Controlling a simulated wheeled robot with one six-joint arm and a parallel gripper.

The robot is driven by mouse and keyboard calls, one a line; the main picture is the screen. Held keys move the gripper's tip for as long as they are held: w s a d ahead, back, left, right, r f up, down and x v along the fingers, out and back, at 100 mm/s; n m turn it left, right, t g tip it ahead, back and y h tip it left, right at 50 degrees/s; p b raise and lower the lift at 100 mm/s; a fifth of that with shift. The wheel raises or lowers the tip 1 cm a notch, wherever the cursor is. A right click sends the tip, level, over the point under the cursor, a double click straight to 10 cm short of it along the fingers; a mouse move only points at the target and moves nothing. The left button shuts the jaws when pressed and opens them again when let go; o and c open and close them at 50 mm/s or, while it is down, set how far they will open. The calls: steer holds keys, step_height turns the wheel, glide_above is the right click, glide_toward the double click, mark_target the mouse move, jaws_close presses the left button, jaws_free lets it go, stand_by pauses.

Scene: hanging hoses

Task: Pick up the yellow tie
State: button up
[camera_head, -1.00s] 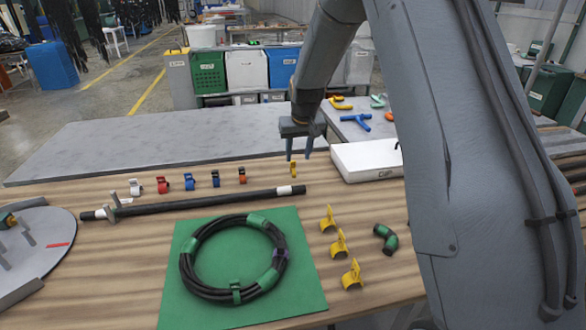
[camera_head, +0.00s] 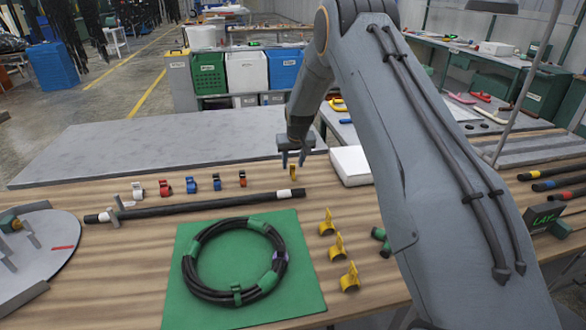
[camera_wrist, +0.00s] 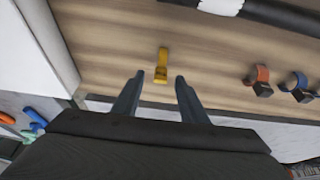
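The yellow tie (camera_head: 293,173) stands on the wooden table at the right end of a row of coloured ties. In the wrist view the yellow tie (camera_wrist: 161,66) shows just beyond the fingertips, roughly centred between them. My gripper (camera_head: 293,164) is right by the tie in the head view, fingers pointing down. In the wrist view my gripper (camera_wrist: 158,82) has its two fingers apart with nothing between them. I cannot tell whether either finger touches the tie.
Orange (camera_head: 242,179), blue and red ties stand left of it. A black hose (camera_head: 190,203) lies in front. A coiled hose (camera_head: 205,292) rests on a green mat (camera_head: 308,290). Several yellow clips (camera_head: 337,246) stand right of the mat. A white box (camera_head: 350,165) is close at right.

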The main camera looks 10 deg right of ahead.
steer(key=shift+x, duration=1.1)
steer(key=shift+c, duration=0.3)
jaws_close()
steer(key=shift+r, duration=0.1)
step_height(320, 180, up, 10)
steer(key=b, duration=0.3)
steer(key=c, duration=0.7)
jaws_free()
steer(key=shift+c, duration=0.2)
jaws_close()
